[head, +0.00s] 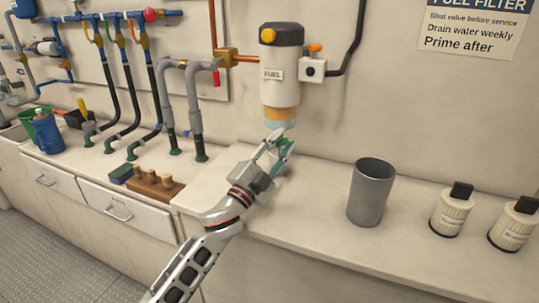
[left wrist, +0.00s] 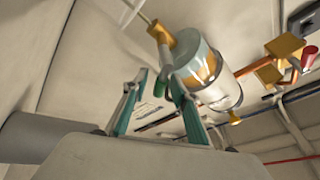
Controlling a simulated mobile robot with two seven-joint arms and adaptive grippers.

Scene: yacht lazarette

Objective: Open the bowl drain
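The fuel filter (head: 280,75) hangs on the back wall, a white cylinder with a black top, yellow knob and FUEL label. Its amber bowl (head: 279,115) is at its lower end and also shows in the left wrist view (left wrist: 205,70). There, a brass fitting (left wrist: 161,33) sits at the bowl's end, with a green-tipped part (left wrist: 160,84) near it. My left gripper (head: 279,144) is just below the bowl. In the left wrist view its teal-padded fingers (left wrist: 157,76) are apart, with the green tip seemingly between them; contact is unclear. My right gripper is out of view.
A grey open cup (head: 369,192) stands on the counter to the right, beside two white filter cartridges (head: 451,210) (head: 514,224). A wooden block with plugs (head: 148,187) lies left. A switch box (head: 313,69) is right of the filter. Pipes and hoses fill the left wall.

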